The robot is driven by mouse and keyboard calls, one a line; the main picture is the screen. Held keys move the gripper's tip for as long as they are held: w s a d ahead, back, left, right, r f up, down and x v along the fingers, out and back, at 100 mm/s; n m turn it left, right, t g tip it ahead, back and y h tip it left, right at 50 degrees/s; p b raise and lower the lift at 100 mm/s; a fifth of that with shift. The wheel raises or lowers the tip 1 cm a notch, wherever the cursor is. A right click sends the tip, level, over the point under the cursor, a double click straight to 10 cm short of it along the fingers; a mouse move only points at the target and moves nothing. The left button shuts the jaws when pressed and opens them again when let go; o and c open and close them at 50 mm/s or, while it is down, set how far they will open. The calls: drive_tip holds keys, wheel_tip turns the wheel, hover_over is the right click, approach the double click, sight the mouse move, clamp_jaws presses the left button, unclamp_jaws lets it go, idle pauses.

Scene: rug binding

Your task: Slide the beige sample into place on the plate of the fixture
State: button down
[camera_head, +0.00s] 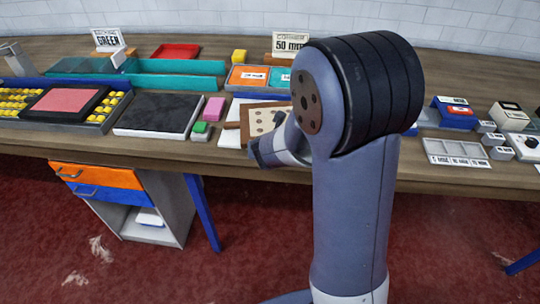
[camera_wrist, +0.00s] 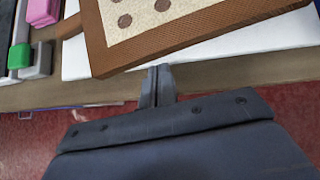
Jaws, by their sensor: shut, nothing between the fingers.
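The beige sample (camera_head: 262,120) has brown dots and a brown edge; in the wrist view its beige face (camera_wrist: 150,22) and brown border (camera_wrist: 196,32) show at the top, cut off by the picture edge. It lies at an angle over the white plate (camera_head: 231,138), whose surface also shows in the wrist view (camera_wrist: 250,50). My gripper (camera_wrist: 158,72) is shut and empty, its fingertips just in front of the sample's near edge. I cannot tell whether they touch it. My arm hides the right part of the sample and plate in the head view.
Left of the plate are a green-topped block (camera_head: 201,131) and a pink block (camera_head: 213,108), then a dark slab (camera_head: 158,114). Orange and teal trays (camera_head: 249,76) stand behind. A grey labelled tray (camera_head: 455,151) lies right of my arm. The table's front edge is close to my gripper.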

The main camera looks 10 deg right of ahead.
drive_tip(key=shift+w+d, duration=0.1)
drive_tip(key=shift+w, duration=0.45)
drive_tip(key=shift+w+d+r+p, duration=0.15)
drive_tip(key=shift+w+p, duration=0.1)
drive_tip(key=shift+w, duration=0.4)
drive_tip(key=shift+w+d+f+p, duration=0.1)
drive_tip(key=shift+w+p, duration=0.15)
drive_tip(key=shift+w, duration=0.45)
drive_tip(key=shift+w+d+r+p, duration=0.15)
drive_tip(key=shift+w+p, duration=0.1)
drive_tip(key=shift+w, duration=0.4)
drive_tip(key=shift+f, duration=0.1)
drive_tip(key=shift+s, duration=0.1)
